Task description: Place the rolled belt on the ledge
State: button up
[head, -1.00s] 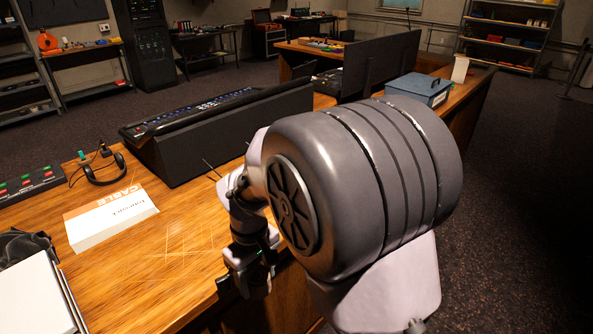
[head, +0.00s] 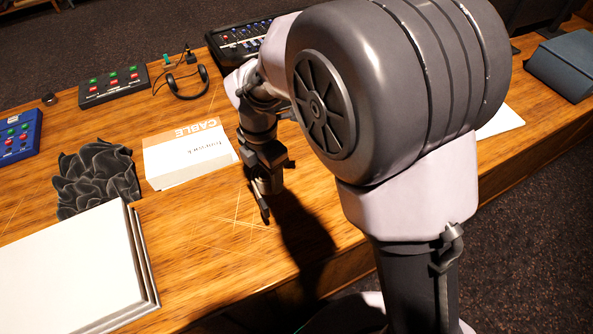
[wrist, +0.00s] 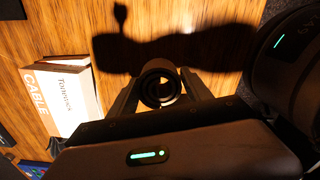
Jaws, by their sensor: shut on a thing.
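The rolled belt (wrist: 160,82) is a dark coil with a hollow middle, seen end-on in the wrist view. My gripper (wrist: 159,88) is shut on it, with a finger on either side. In the head view my gripper (head: 267,193) points down over the wooden desk, to the right of the CABLE box. A small part of the belt (head: 273,183) shows between the fingers there. Its exact height above the wood is hard to tell. I cannot pick out which surface is the ledge.
The white and orange CABLE box (head: 190,155) lies left of my gripper. Bare desk (head: 215,225) lies in front of the box.

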notch_tip(320, 180, down, 8)
jog(key=shift+w+r+b, duration=0.15)
jog(key=shift+r+b, duration=0.1)
jog(key=shift+b, duration=0.65)
jog(key=o, duration=1.4)
jog(key=shift+f, duration=0.1)
jog(key=shift+c, duration=0.2)
